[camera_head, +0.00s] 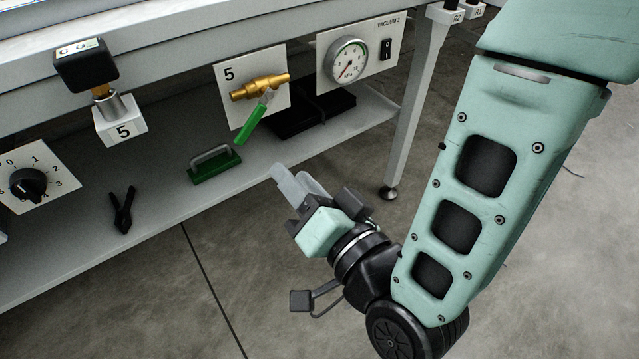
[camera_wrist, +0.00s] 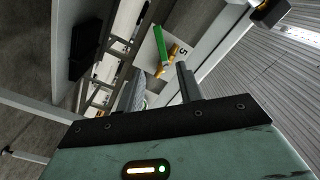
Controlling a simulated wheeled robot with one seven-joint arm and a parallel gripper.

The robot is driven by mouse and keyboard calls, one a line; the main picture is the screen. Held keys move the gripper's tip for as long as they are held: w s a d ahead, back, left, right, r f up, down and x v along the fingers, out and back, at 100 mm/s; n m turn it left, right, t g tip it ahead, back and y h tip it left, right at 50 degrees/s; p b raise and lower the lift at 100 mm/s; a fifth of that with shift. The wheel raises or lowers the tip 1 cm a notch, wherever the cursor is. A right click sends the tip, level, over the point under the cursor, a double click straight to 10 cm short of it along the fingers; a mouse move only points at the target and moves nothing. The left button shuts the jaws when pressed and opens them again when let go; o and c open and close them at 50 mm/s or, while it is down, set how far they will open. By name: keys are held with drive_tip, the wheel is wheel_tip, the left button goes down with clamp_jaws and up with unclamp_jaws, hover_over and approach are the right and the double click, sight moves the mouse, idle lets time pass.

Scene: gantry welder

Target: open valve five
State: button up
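Valve five (camera_head: 258,89) is a brass valve on a white plate (camera_head: 279,61) marked 5, under the bench edge. Its green lever (camera_head: 252,122) slants down and left from the brass body. In the wrist view the green lever (camera_wrist: 157,40), the brass body (camera_wrist: 173,52) and the plate (camera_wrist: 181,66) show beyond my fingers. My gripper (camera_head: 295,181) is below and right of the lever in the head view, apart from it. Its two fingers (camera_wrist: 161,72) stand apart with nothing between them.
A gauge panel marked VACUUM-2 (camera_head: 380,44) is right of the valve. A bench leg (camera_head: 412,110) stands further right. A green handled block (camera_head: 214,168), a black clamp (camera_head: 124,210) and dark flat items (camera_head: 300,115) lie on the lower shelf (camera_head: 75,240).

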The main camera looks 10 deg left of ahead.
drive_tip(key=shift+p+v, duration=2.3)
drive_tip(key=shift+p, duration=0.7)
